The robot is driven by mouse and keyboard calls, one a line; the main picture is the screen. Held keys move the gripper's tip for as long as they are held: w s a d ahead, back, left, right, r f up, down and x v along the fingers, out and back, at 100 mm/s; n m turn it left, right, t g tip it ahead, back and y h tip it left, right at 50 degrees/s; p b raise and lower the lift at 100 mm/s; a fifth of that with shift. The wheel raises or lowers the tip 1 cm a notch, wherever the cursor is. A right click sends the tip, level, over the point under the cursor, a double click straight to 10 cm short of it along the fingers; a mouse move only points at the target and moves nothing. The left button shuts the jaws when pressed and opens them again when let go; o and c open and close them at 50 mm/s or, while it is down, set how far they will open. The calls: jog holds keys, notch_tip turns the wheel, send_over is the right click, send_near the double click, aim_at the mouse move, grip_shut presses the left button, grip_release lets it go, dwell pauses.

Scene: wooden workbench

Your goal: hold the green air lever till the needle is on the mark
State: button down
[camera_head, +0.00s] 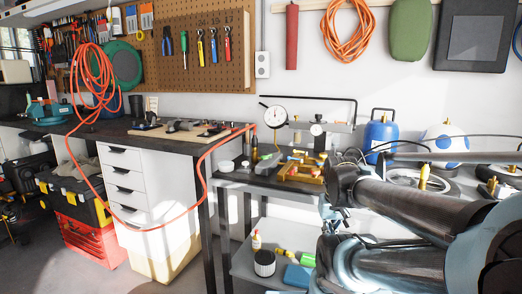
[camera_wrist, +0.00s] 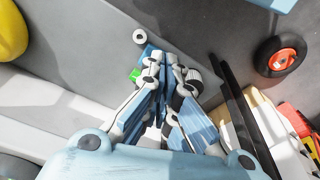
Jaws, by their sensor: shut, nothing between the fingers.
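A white-faced dial gauge (camera_head: 275,116) stands at the back of the dark bench, with a smaller gauge (camera_head: 316,129) to its right. Their needles are too small to read against any mark. I cannot make out a green air lever for certain. A small bright green piece (camera_wrist: 135,74) shows in the wrist view just left of my gripper (camera_wrist: 172,62); I cannot tell what it is or whether it touches. My gripper is shut and empty, pointing at a grey surface. In the head view my arm hides much of the right side, and the fingertips are unclear.
An orange hose (camera_head: 203,165) hangs past the bench's left side. A blue tank (camera_head: 381,134) stands at the back right. A lower shelf (camera_head: 245,262) holds several small items. In the wrist view, a black-tyred wheel (camera_wrist: 284,57) with an orange hub is at upper right.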

jog(key=shift+d, duration=0.1)
jog(key=w+a+r+n+g, duration=0.1)
jog(key=w+a+r+n, duration=0.2)
jog(key=w+r, duration=0.55)
jog(key=w+a+r+n, duration=0.35)
jog(key=w+r, duration=0.25)
jog(key=r, duration=0.5)
jog(key=w+a+r+n, duration=0.3)
jog(key=w+a+r, duration=0.3)
jog(key=w+a, duration=0.2)
jog(key=w+a+r+n+g, duration=0.1)
jog(key=w+a+r+n, duration=0.3)
jog(key=w+a+r, duration=0.3)
jog(key=shift+w+a, duration=0.7)
jog(key=shift+w, duration=0.5)
jog(key=shift+f, duration=0.15)
notch_tip(320, 180, down, 14)
jog(key=shift+d+r, duration=0.1)
jog(key=shift+d, duration=0.15)
